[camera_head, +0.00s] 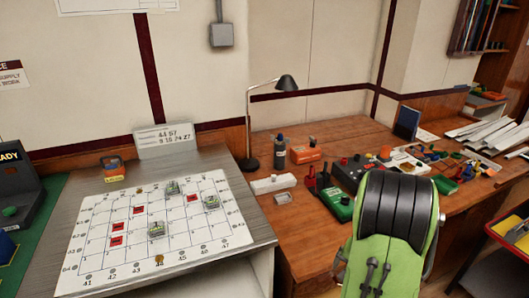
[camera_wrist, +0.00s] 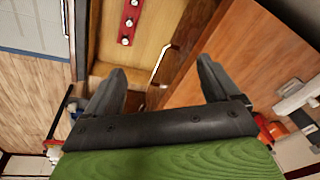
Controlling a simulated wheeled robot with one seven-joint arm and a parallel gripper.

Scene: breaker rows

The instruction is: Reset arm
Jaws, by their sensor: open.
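My gripper (camera_wrist: 162,82) shows in the wrist view, with its two dark fingers spread wide apart. Nothing is held between them. Behind the gap are wooden surfaces and a brown edge with a metal handle (camera_wrist: 162,62). My green and black arm stands at the lower right of the head view, in front of the wooden workbench (camera_head: 345,140). The gripper's fingertips cannot be made out in that view.
A white grid board (camera_head: 100,240) with red tiles and clear blocks lies on the grey table at left. Tools and small boxes crowd the workbench. A red-edged cart (camera_head: 506,237) stands at far right.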

